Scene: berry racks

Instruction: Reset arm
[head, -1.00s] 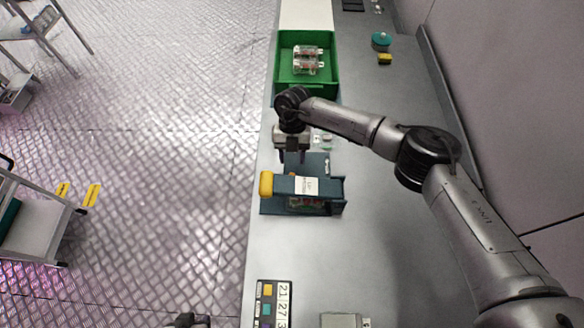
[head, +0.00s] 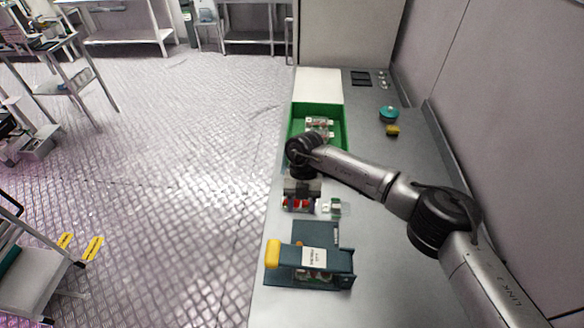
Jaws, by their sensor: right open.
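My right gripper (head: 299,207) hangs over the grey bench, between the green crate and the blue-grey device, with its arm reaching in from the right. Its jaws are open and point down. Small red and white patches show at the fingers; I cannot tell whether they are part of the gripper or something behind it. My left gripper is not in view. The green crate (head: 341,127) holds clear packs with red contents (head: 320,126). The blue-grey device (head: 343,262) has a yellow end block (head: 273,253) and a white label, with a clear pack partly visible under its bar.
The grey bench (head: 400,290) runs along the right wall. A small white-and-green item (head: 335,207) lies right of the gripper. Open metal floor lies left, with a cart (head: 40,285).

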